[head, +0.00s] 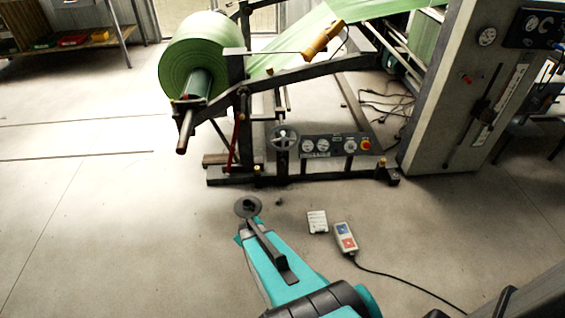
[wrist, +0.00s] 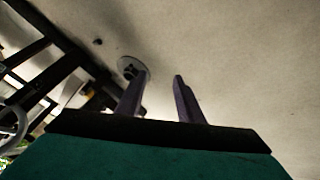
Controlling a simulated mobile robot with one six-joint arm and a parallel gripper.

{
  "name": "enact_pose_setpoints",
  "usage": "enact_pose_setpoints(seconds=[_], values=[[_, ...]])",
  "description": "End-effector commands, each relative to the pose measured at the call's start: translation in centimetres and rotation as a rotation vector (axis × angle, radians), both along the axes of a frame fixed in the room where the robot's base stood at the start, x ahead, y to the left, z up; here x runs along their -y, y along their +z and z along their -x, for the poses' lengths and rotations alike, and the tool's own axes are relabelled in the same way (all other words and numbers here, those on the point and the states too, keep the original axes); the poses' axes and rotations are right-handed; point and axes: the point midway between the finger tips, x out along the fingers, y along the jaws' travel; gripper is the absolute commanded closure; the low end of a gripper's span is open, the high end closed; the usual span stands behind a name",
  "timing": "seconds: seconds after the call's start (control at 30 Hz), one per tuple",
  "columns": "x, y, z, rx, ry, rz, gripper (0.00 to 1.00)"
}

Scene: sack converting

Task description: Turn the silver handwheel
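The silver handwheel (head: 284,137) is a spoked wheel on the front of the unwind stand, at the left end of the dark control panel. In the wrist view, part of a wheel shows at the left edge (wrist: 14,125), cut off by the frame. My gripper (wrist: 158,82) is open, its two fingers apart with only floor between them. It is apart from the handwheel, which lies off to its left in the wrist view. In the head view, my teal arm reaches up from the bottom, ending on the near side of the stand; the fingertips are not clear there.
A grey round disc (head: 248,207) shows by my arm's end; the left finger overlaps it in the wrist view (wrist: 133,70). The control panel (head: 335,145), green roll (head: 202,55) and its shaft flank the wheel. A corded pendant (head: 345,237) lies on the floor. Floor at left is clear.

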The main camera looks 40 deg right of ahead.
Motion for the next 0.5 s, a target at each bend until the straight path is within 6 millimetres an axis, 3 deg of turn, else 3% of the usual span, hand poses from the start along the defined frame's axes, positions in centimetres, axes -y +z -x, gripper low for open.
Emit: enact_pose_setpoints(seconds=[0.03, 0.2, 0.5], values=[[2.2, -1.2, -1.4, 0.051, 0.004, 0.030, 0.66], [8.4, -1.2, -5.0, 0.216, 0.040, 0.145, 0.66], [18.7, 0.3, -8.7, 0.480, 0.116, 0.369, 0.66]])
